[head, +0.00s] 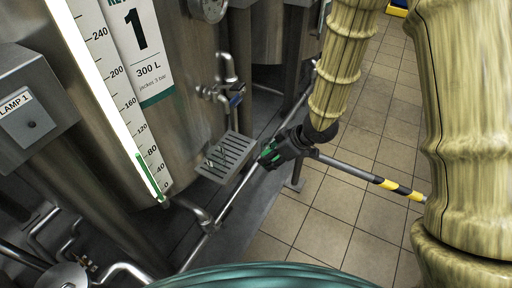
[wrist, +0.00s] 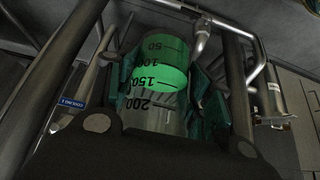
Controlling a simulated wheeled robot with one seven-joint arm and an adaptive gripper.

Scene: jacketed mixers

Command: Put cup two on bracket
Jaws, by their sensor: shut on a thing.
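My gripper (head: 270,155) is at the end of my arm in the middle of the head view. In the wrist view its dark green finger pads are shut on a clear graduated cup (wrist: 160,75). The cup has black marks from 50 to 200, with green showing in its far part. No number two can be read on it. A slotted metal shelf (head: 226,157), which looks like the bracket, sticks out from tank 1 below a tap. My gripper is just right of the shelf in the head view, and a gap shows between them. In that view the cup cannot be told apart from the gripper.
A metal pipe (head: 245,185) runs beside the shelf.

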